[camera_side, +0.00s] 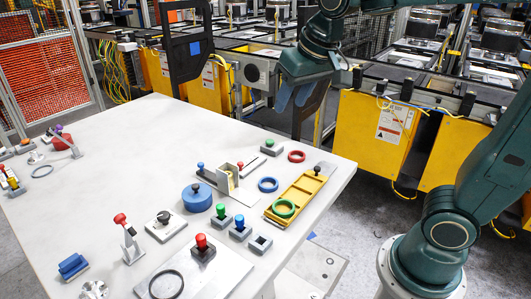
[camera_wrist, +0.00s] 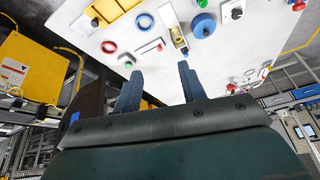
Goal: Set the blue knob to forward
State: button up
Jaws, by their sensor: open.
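A small blue ball knob (camera_side: 200,166) stands on a grey bar beside an upright grey bracket (camera_side: 224,178); it also shows in the wrist view (camera_wrist: 184,50). A large blue round piece (camera_side: 196,197) with a small dark top sits just in front of it, and it too shows in the wrist view (camera_wrist: 203,26). I cannot tell from the pictures which of these is the task's blue knob, or any forward mark. My gripper (camera_side: 291,106) is open and empty, high beyond the table's far edge; its blue-grey fingers are apart in the wrist view (camera_wrist: 158,82).
The white table (camera_side: 150,130) holds a yellow tray (camera_side: 308,191) with a green ring (camera_side: 284,208), a red ring (camera_side: 297,156), a blue ring (camera_side: 268,184), several push buttons and a red-topped lever (camera_side: 120,219). A dark frame (camera_side: 187,45) stands behind.

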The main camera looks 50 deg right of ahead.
jog(key=w+a+f+m+h, duration=0.1)
jog(key=w+f+m, duration=0.1)
jog(key=w, duration=0.6)
jog(key=w+a+f+m, duration=0.1)
jog(key=w+f, duration=0.1)
jog(key=w, duration=0.6)
jog(key=m+g+h, duration=0.1)
jog(key=m, duration=0.2)
send_near(201, 163)
jog(key=v, duration=0.6)
jog(key=shift+w+a+f, duration=0.1)
jog(key=shift+w+a, duration=0.1)
jog(key=shift+w, duration=0.15)
jog(key=shift+f, duration=0.1)
jog(key=x, duration=1.3)
jog(key=shift+s+d+f, duration=0.15)
jog(key=shift+d+f, duration=0.1)
jog(key=shift+f, duration=0.05)
grip_shut()
